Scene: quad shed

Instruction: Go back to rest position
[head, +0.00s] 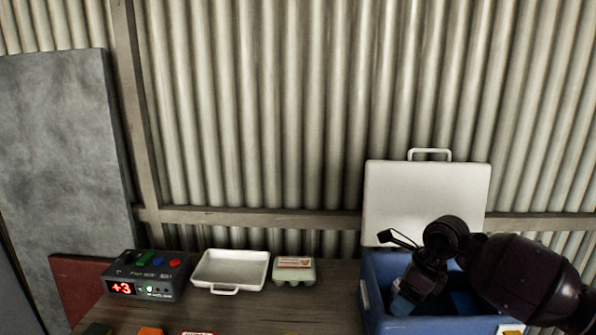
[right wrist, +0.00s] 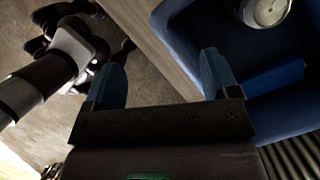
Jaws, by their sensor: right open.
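My right gripper (head: 408,296) is at the right of the head view, pointing down over the blue box (head: 372,296). In the right wrist view, its two blue fingers (right wrist: 160,75) stand wide apart with nothing between them. There, one finger overlaps the blue box (right wrist: 180,22) and the other shows against the floor beyond the table edge. I cannot tell how far the fingertips are above the box. My left gripper does not show in the head view.
The box's white lid (head: 425,200) stands open against the corrugated wall. A round metal-rimmed object (right wrist: 265,10) lies inside the box. On the table stand a black device (head: 150,274) reading +3, a white tray (head: 231,268) and an egg carton (head: 294,270). Bare wood (head: 290,312) lies left of the box.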

